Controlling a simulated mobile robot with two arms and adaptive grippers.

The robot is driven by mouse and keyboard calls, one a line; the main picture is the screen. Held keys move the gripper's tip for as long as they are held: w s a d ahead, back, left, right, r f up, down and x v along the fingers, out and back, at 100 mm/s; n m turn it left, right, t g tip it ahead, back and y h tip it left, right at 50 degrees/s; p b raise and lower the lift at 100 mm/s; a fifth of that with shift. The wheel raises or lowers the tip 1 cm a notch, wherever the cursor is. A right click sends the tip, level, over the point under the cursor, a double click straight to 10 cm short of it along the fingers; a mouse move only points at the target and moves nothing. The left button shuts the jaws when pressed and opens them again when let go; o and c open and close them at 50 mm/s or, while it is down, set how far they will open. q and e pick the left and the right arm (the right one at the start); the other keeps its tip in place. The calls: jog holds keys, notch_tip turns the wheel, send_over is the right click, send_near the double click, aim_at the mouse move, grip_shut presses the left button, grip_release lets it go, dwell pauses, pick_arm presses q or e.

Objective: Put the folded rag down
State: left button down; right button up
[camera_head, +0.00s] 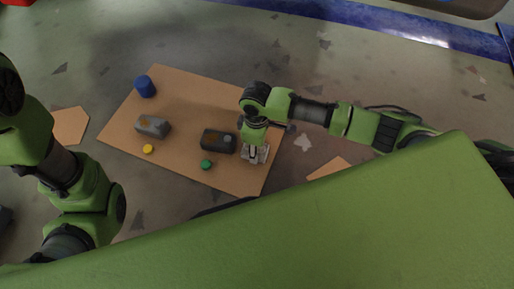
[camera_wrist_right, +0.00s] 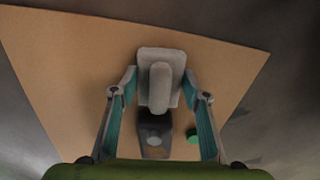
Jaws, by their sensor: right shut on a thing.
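The folded rag (camera_head: 256,154) is a pale grey folded piece at the right part of the brown cardboard sheet (camera_head: 190,95). In the right wrist view the rag (camera_wrist_right: 176,60) sits between the fingers, with a raised fold along its middle. My right gripper (camera_wrist_right: 160,86) is shut on it from both sides. In the head view this gripper (camera_head: 254,152) points down over the sheet, just right of a dark grey block (camera_head: 218,141). I cannot tell whether the rag touches the cardboard. My left arm shows at the left, but its gripper is out of view.
A blue cylinder (camera_head: 145,86), a lighter grey block (camera_head: 153,126), a yellow cap (camera_head: 148,149) and a green cap (camera_head: 206,165) stand on the cardboard. Its middle and upper right are bare. A blue strip (camera_head: 380,20) crosses the floor at the back.

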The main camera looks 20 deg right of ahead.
jog(key=shift+f, duration=0.15)
jog(key=o, duration=1)
notch_tip(320, 180, up, 7)
jog(key=p, duration=0.5)
jog(key=shift+f+p, duration=0.1)
jog(key=shift+p, duration=0.2)
jog(key=shift+r+p, duration=0.3)
jog(key=shift+r, duration=0.25)
